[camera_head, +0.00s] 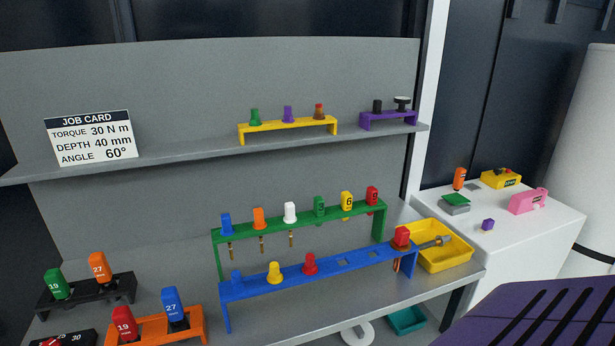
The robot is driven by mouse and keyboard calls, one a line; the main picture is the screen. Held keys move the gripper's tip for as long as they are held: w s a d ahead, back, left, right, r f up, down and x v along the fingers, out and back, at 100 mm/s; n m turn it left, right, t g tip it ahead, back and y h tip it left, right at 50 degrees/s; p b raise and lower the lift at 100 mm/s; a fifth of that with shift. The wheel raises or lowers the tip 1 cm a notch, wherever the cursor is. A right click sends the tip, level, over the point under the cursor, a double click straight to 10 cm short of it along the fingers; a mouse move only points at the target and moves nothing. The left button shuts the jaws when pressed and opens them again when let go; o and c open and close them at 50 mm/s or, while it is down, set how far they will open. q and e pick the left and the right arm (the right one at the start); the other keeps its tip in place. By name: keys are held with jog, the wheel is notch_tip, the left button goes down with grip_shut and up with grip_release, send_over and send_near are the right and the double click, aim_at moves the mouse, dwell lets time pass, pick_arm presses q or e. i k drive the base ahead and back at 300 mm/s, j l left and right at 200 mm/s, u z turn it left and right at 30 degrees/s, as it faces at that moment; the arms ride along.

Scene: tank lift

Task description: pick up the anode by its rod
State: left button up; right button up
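No piece in the head view can be surely told as the anode. A thin metal rod-like piece (435,243) with a darker tip lies at the yellow tray (450,262), beside the right end of the blue rack; it is too small to tell what it is. Neither of my grippers shows in this view.
The blue rack (330,277) and green rack (300,220) hold several coloured pieces on the bench. A white cabinet (510,240) stands right. A large purple slotted surface (560,312) fills the lower right corner. A shelf with small racks and a job card (93,138) is above.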

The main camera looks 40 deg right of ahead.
aim_at(439, 241)
jog(key=z, duration=2.15)
jog(key=i+l, duration=0.25)
jog(key=i+u, duration=0.05)
